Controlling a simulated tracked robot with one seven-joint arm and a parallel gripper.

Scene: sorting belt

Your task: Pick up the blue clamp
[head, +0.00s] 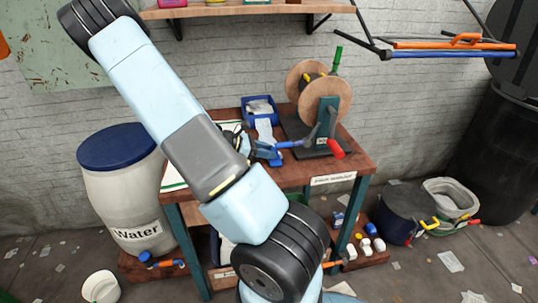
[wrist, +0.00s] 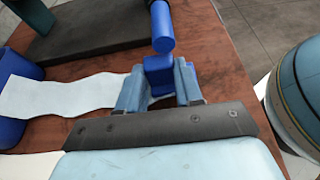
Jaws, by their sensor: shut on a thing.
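The blue clamp (wrist: 158,77) shows in the wrist view as a blue block between my two fingers, low over the brown table top. My gripper (wrist: 160,70) is shut on it, with a finger on each side. Part of the clamp is hidden by the fingers and the dark palm. In the head view my gripper (head: 264,149) is at the table in front of the reel stand, partly behind my own arm. The blue piece at its fingers is small there, and its outline is hard to separate from the blue bar beside it.
In the wrist view a blue cylinder (wrist: 162,28) is just beyond my fingers. A blue bin (head: 257,103) with a white sheet is behind. A water barrel (head: 125,190) stands left of the table.

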